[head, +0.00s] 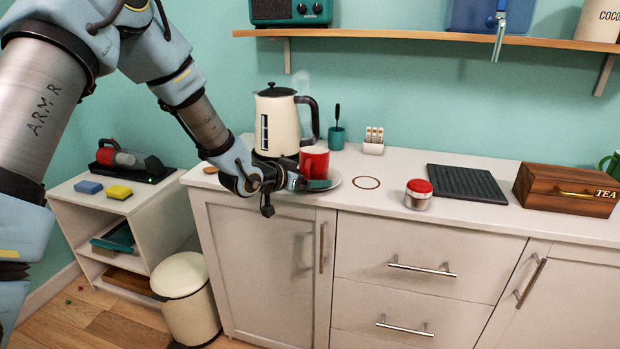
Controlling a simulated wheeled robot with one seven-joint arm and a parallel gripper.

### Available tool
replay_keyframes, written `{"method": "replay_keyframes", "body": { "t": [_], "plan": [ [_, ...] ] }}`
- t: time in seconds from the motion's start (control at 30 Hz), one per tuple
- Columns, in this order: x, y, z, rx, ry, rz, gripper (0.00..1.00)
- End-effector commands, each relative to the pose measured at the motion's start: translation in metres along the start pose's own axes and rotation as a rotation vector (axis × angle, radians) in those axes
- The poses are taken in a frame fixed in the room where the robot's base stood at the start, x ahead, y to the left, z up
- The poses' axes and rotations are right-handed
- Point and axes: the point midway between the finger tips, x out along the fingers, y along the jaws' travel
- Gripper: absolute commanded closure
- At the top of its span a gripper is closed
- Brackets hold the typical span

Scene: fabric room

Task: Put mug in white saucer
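A red mug (316,159) with a pale inside is upright on or just above the left part of the white saucer (336,182), near the counter's front edge. I cannot tell whether its base touches the saucer. My gripper (316,183) is at the mug's lower front, coming in from the left. Its fingers hide the mug's base and part of the saucer. Whether the fingers are closed on the mug does not show clearly.
A cream kettle (278,122) stands close behind the mug. A shelf (420,37) runs above.

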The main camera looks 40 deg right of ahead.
Motion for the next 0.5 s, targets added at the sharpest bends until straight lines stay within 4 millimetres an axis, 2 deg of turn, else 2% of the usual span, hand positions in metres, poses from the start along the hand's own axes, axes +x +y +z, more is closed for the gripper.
{"method": "replay_keyframes", "body": {
  "t": [0.27,0.37,0.5],
  "plan": [
    [-0.002,0.0,-0.005,0.0,0.0,0.0,0.0],
    [-0.014,-0.001,-0.003,0.001,0.001,-0.002,0.0],
    [-0.042,-0.002,-0.002,0.0,0.0,-0.003,0.0]
  ]
}}
